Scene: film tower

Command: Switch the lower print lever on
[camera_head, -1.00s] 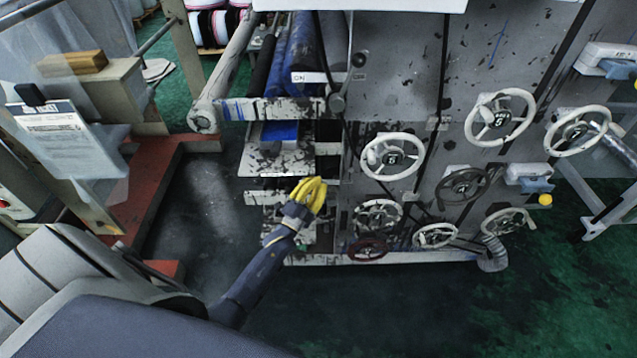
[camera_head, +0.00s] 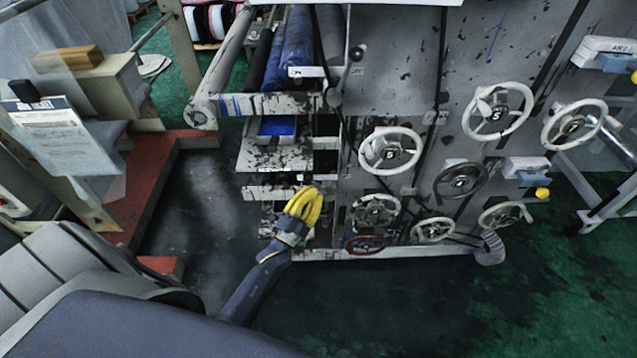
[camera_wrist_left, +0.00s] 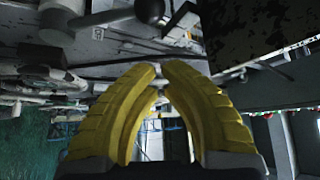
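My left gripper (camera_head: 308,198) is at the machine's lower left shelves, pointing toward the machine. In the left wrist view, the yellow fingers (camera_wrist_left: 161,68) arch together, their tips almost meeting, with nothing clearly held. A dark ball knob (camera_wrist_left: 149,10) shows beyond them at the top. My right gripper is out of view.
Several handwheels, including a white one (camera_head: 390,150), stick out right of my left gripper. White-edged shelves (camera_head: 275,157) lie above and behind it. A red floor rail (camera_head: 150,195) is at the left. The floor in front of the machine is clear.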

